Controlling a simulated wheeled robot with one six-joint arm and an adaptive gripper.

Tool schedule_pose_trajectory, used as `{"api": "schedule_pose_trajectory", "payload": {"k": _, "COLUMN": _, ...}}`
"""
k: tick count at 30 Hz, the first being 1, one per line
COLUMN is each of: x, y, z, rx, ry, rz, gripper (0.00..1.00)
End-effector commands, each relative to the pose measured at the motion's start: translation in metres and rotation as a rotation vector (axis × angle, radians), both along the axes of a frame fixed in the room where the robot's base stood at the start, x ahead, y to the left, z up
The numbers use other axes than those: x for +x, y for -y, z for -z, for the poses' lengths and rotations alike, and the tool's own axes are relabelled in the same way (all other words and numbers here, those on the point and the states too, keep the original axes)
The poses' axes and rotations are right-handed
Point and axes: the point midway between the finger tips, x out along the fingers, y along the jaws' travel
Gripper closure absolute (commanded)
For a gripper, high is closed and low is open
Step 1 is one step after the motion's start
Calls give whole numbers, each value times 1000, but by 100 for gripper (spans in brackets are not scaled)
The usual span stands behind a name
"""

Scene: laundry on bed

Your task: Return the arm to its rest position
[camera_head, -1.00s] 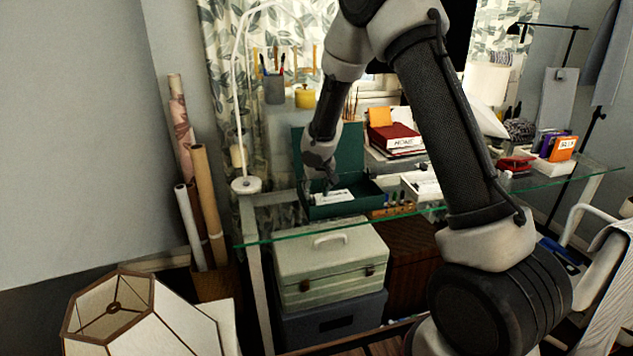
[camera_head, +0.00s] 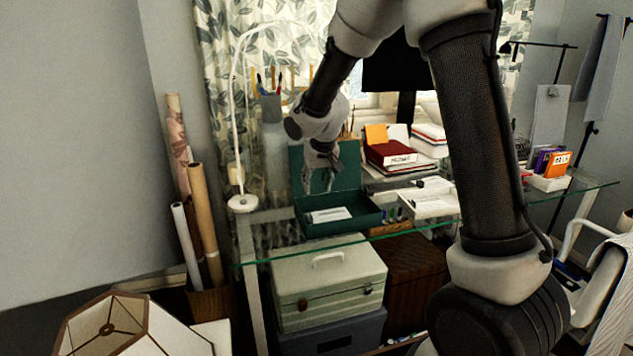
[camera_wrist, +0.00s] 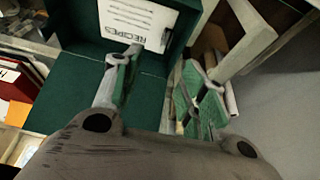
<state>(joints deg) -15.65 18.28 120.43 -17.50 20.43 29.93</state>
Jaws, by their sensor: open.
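My gripper (camera_head: 319,182) is open and empty, above the open green box on the glass desk. In the wrist view its two fingers (camera_wrist: 155,90) stand apart with nothing between them. The green box (camera_head: 347,224) has its lid (camera_head: 345,180) raised at the back. A white card lies inside the box (camera_head: 328,215); in the wrist view the card (camera_wrist: 125,18) reads "RECIPES". My gripper does not touch the card.
The glass desk (camera_head: 250,262) carries a white tray (camera_head: 430,205), red books (camera_head: 390,153) and a white lamp (camera_head: 243,203). A pale green case (camera_head: 330,282) stands below. Paper rolls (camera_head: 205,215) lean at the left. A lampshade (camera_head: 120,328) is at the front left.

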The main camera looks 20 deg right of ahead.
Motion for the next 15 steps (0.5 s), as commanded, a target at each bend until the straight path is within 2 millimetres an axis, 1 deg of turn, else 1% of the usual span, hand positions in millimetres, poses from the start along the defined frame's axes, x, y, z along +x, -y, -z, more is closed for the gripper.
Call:
{"api": "schedule_pose_trajectory", "payload": {"k": 8, "x": 0, "y": 0, "z": 0, "rx": -7, "ry": -2, "rz": -13, "gripper": 58}}
{"api": "schedule_pose_trajectory", "payload": {"k": 9, "x": -3, "y": 2, "z": 2, "rx": -22, "ry": -14, "rz": -32, "gripper": 58}}
{"api": "schedule_pose_trajectory", "payload": {"k": 11, "x": -14, "y": 7, "z": 7, "rx": -51, "ry": -59, "rz": -58, "gripper": 58}}
{"api": "schedule_pose_trajectory", "payload": {"k": 14, "x": -46, "y": 18, "z": 22, "rx": -94, "ry": -159, "rz": -93, "gripper": 58}}
{"api": "schedule_pose_trajectory", "payload": {"k": 15, "x": -62, "y": 23, "z": 22, "rx": -107, "ry": -198, "rz": -109, "gripper": 58}}
